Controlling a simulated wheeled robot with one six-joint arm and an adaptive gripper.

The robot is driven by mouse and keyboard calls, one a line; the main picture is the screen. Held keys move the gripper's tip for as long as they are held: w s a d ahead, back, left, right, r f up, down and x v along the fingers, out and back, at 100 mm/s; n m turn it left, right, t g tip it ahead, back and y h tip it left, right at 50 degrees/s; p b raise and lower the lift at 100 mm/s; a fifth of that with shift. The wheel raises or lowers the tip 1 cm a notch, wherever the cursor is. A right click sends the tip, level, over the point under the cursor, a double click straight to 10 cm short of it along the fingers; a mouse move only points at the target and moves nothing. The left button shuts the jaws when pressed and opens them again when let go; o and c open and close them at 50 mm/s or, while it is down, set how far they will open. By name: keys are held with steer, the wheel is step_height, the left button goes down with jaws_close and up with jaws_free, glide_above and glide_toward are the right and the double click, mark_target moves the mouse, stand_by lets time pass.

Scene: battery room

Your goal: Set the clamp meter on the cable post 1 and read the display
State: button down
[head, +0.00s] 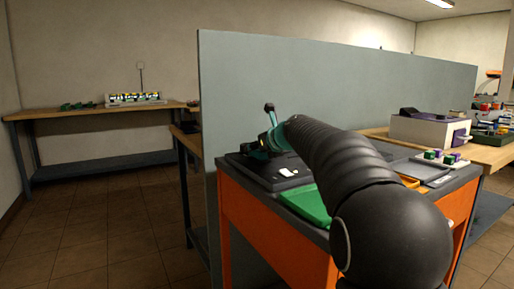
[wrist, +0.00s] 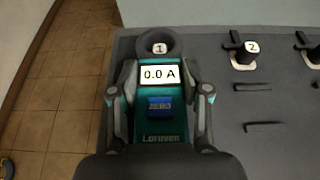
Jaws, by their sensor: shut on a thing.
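The teal clamp meter (wrist: 178,128) is between the two fingers of my gripper (wrist: 160,94), which is shut on its sides. Its display (wrist: 160,75) reads 0.0 A, above a blue ZERO button. The meter's dark jaw ring (wrist: 178,42) is at its far end. The white label of cable post 1 (wrist: 159,48) shows inside the ring, so the ring appears to be around the post; how low it sits cannot be told. In the head view the clamp meter (head: 279,139) shows teal beside a dark upright post (head: 270,113), and my arm hides much of it.
Cable post 2 (wrist: 250,48) and another post (wrist: 311,55) stand to the right on the dark panel (wrist: 222,105). A grey partition (head: 330,90) rises behind the orange bench (head: 270,225). A green tray (head: 308,203) lies near my arm. Floor is clear at left.

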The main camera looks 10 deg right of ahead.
steer(key=shift+f, duration=0.35)
steer(key=c, duration=0.8)
jaws_free()
steer(key=shift+v, duration=5.3)
steer(key=shift+s, duration=0.2)
